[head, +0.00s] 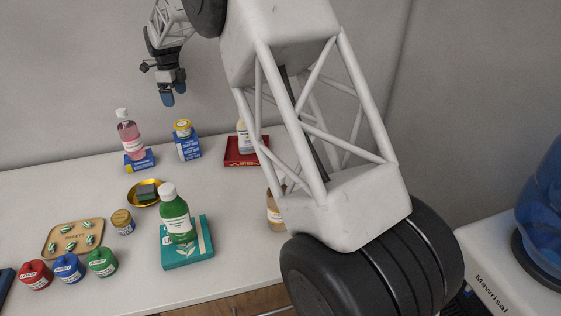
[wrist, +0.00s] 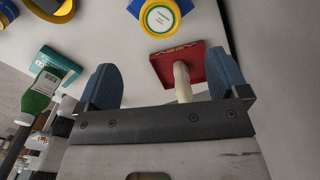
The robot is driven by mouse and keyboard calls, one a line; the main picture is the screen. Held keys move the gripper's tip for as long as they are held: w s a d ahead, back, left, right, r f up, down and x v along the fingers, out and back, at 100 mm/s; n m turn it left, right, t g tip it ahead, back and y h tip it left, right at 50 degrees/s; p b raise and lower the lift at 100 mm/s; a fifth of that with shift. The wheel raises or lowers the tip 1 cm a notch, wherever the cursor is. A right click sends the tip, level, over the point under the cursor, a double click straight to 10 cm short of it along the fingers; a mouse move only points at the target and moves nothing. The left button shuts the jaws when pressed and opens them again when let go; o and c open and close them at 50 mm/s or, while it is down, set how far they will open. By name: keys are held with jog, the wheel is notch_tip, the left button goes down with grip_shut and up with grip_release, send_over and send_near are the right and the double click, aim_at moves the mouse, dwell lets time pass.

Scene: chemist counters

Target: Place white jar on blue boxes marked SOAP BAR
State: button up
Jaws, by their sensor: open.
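A small white jar with a yellow lid (head: 182,129) stands upright on a stack of blue boxes (head: 187,149) near the back of the counter. The lettering on the boxes is too small to read surely. In the wrist view the jar shows from above as a yellow lid with a white and green label (wrist: 160,17), with a blue box corner (wrist: 134,8) beside it. My gripper (head: 167,99) is open and empty, in the air above the back of the counter. The jar is apart from my blue fingers, beyond them in the wrist view.
A pink bottle (head: 130,138) on a blue box stands left of the stack. A red box (head: 234,158) bears a cream bottle to its right. A green bottle (head: 176,222) on a teal box (head: 191,254), a gold dish (head: 133,199) and a gold-lidded jar (head: 122,223) stand nearer.

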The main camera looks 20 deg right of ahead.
jog(key=s+d+r+n, duration=0.35)
jog(key=s+d, duration=0.25)
jog(key=s, duration=0.3)
jog(key=s+d+r+n+t, duration=0.1)
jog(key=s+d+r+n, duration=0.3)
jog(key=s, duration=0.6)
jog(key=s+d+r+n, duration=0.3)
jog(key=s+d+r, duration=0.1)
jog(key=s+d, duration=0.4)
jog(key=s+d+f+n, duration=0.2)
jog(key=s+f+n, duration=0.1)
jog(key=s, duration=0.8)
jog(key=s+d+f+n+t, duration=0.1)
jog(key=s+d+f+n, duration=0.2)
jog(key=s, duration=0.9)
jog(key=s+d+f+n, duration=0.2)
jog(key=s+n, duration=0.3)
jog(key=s, duration=0.6)
jog(key=shift+s+d+f+n+t, duration=0.3)
jog(key=shift+d+f+n, duration=0.1)
jog(key=shift+d, duration=0.35)
